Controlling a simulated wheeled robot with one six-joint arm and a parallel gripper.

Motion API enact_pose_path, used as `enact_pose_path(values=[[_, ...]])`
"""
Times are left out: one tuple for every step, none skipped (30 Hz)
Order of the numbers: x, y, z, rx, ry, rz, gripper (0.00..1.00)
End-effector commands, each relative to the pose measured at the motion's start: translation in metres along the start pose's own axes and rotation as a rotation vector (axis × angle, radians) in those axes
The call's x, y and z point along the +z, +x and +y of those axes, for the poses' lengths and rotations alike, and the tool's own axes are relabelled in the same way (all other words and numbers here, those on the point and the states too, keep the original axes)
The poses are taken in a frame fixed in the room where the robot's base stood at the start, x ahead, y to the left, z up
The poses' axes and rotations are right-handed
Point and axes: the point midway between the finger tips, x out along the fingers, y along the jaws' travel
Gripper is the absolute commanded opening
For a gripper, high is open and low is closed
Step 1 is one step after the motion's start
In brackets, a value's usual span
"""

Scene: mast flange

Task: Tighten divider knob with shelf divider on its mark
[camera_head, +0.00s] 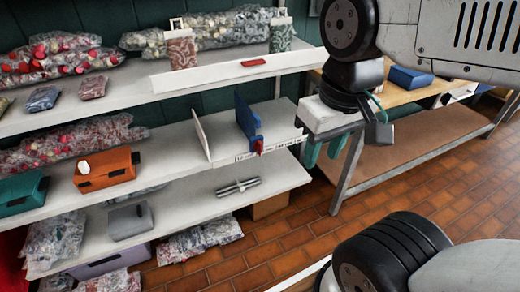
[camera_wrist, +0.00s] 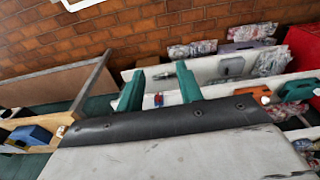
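The blue shelf divider (camera_head: 247,118) stands upright on the middle white shelf (camera_head: 170,150). A red knob (camera_head: 258,146) sits at its front foot, at the shelf's front edge. A label strip with marks (camera_head: 284,143) runs along that edge by the knob; I cannot read whether the divider is on its mark. My gripper (camera_head: 325,150) hangs to the right of the shelf end, apart from the knob. Its two green fingers are spread and empty in the wrist view (camera_wrist: 158,80). Between them, farther off, the small red and blue knob and divider foot (camera_wrist: 158,100) show.
A white divider (camera_head: 201,135) stands left of the blue one. Orange (camera_head: 106,170) and teal (camera_head: 22,192) boxes sit farther left. A metallic cylinder (camera_head: 238,187) lies on the lower shelf. A wooden bench (camera_head: 420,140) stands at right. The brick floor (camera_head: 290,235) in front is clear.

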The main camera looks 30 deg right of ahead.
Motion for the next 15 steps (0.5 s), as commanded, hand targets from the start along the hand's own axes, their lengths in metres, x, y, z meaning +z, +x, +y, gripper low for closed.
enact_pose_path(values=[[0.000, 0.000, 0.000, 0.000, 0.000, 0.000, 0.36], [0.000, 0.000, 0.000, 0.000, 0.000, 0.000, 0.36], [0.000, 0.000, 0.000, 0.000, 0.000, 0.000, 0.36], [0.000, 0.000, 0.000, 0.000, 0.000, 0.000, 0.35], [0.000, 0.000, 0.000, 0.000, 0.000, 0.000, 0.35], [0.000, 0.000, 0.001, 0.000, 0.004, -0.001, 0.35], [-0.001, 0.002, 0.001, 0.001, 0.007, -0.008, 0.35], [-0.001, 0.004, 0.002, 0.001, 0.009, -0.019, 0.35], [-0.002, 0.007, 0.003, 0.001, 0.014, -0.037, 0.35], [-0.003, 0.011, 0.003, 0.001, 0.017, -0.057, 0.35], [-0.004, 0.016, 0.004, 0.002, 0.022, -0.080, 0.35], [-0.006, 0.022, 0.006, 0.002, 0.029, -0.116, 0.35], [-0.008, 0.028, 0.007, 0.001, 0.035, -0.145, 0.35], [-0.010, 0.034, 0.008, 0.002, 0.041, -0.176, 0.35], [-0.013, 0.042, 0.011, 0.002, 0.048, -0.220, 0.35]])
